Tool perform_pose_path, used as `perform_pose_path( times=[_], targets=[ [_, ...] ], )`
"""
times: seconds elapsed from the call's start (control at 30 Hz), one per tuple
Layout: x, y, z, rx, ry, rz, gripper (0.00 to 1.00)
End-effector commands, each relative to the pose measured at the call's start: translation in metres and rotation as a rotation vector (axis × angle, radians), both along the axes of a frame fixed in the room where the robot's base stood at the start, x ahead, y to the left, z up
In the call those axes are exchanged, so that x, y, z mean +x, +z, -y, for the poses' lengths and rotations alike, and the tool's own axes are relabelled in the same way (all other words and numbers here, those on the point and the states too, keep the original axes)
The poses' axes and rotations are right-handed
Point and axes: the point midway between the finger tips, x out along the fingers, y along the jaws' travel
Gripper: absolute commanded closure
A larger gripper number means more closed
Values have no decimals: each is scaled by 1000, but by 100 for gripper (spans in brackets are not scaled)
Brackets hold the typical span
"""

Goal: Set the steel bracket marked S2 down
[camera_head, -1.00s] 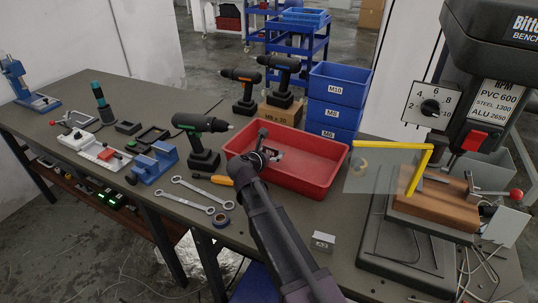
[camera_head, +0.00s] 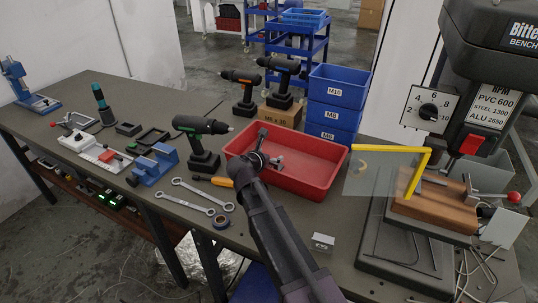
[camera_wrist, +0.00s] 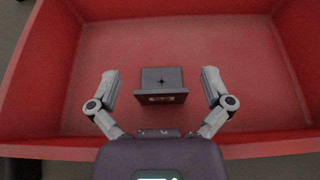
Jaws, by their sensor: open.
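A grey steel bracket (camera_wrist: 161,85) sits on the floor of the red tray (camera_wrist: 100,45), in the middle of the wrist view. A small dark label is on its near upright face; the marking is too blurred to read surely. My gripper (camera_wrist: 160,82) is open, with one finger on each side of the bracket and a clear gap to both. In the head view my gripper (camera_head: 268,160) is down inside the red tray (camera_head: 325,187), and my own arm hides much of the tray's near left part. The bracket cannot be clearly made out there.
A small labelled grey block (camera_head: 321,243) stands on the bench in front of the tray. A green-marked drill (camera_head: 203,140) and an orange-handled tool (camera_head: 222,181) are left of it. Blue bins (camera_head: 337,90) stand behind, and the drill press (camera_head: 425,200) is at right.

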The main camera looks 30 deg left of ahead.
Motion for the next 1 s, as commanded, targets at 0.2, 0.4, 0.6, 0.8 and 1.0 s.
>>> perform_pose_path(
  times=[0.2, 0.4, 0.6, 0.8, 1.0],
  targets=[
    [-28, 18, 2, -1, 4, 2, 0],
    [-60, 31, 4, 0, 3, 1, 0],
    [-89, 42, 4, -1, 4, 2, 0],
    [-106, 48, 4, 0, 2, 2, 0],
    [-111, 49, 4, 0, 1, 2, 0]
  ],
)
